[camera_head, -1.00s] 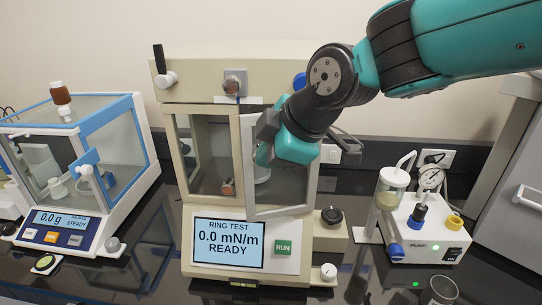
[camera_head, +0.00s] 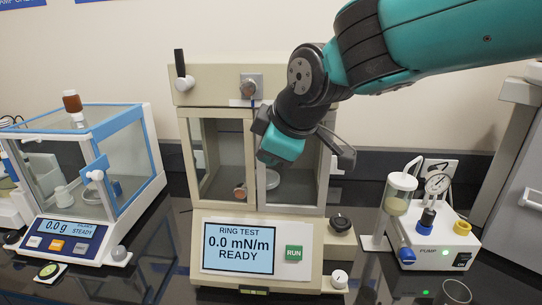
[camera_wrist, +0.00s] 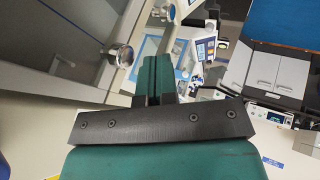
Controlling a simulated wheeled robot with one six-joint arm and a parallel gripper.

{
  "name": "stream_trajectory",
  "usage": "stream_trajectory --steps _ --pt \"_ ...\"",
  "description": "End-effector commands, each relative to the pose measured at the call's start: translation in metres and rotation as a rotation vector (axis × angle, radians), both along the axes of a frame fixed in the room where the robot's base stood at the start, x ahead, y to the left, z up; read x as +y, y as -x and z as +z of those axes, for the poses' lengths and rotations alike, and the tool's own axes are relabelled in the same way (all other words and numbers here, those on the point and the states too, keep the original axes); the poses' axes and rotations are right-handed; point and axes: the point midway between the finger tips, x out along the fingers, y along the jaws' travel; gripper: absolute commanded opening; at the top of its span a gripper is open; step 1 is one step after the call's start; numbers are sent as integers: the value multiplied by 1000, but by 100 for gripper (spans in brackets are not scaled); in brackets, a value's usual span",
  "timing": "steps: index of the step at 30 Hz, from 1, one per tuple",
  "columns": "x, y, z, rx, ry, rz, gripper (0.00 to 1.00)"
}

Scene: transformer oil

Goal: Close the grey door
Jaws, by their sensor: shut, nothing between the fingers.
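The grey door (camera_head: 291,210) is the framed glass door on the right half of the beige ring test cabinet's (camera_head: 214,225) front. Its lower edge now lies nearly in line with the cabinet front. My arm covers its upper part, so I cannot tell whether it is fully closed. My gripper (camera_head: 279,148) is shut and empty, in front of the door's upper part; contact cannot be told. In the wrist view, its teal fingers (camera_wrist: 152,75) are together beside a grey frame with a round metal knob (camera_wrist: 120,55). A dish (camera_head: 272,179) shows through the glass.
A blue-framed glass balance (camera_head: 85,165) stands to the left. A pump unit (camera_head: 435,243) with a clear jar (camera_head: 398,195) stands to the right. An empty glass (camera_head: 455,292) stands at the front right of the dark bench.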

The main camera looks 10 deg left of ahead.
Motion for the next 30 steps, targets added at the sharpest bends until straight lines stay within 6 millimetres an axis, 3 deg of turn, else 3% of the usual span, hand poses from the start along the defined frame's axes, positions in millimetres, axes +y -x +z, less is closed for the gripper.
stream_trajectory --steps 2,10,18,20,24,26,30 --pt "-4 13 -3 -2 -2 -1 0" --pt "-25 41 51 -5 -6 7 0" --pt "-42 54 75 7 -2 0 0" --pt "-53 56 70 31 0 -25 0" --pt "-109 71 31 187 -11 -183 0" --pt "-140 86 7 287 -23 -284 0" --pt "-199 138 -44 519 -61 -523 0"
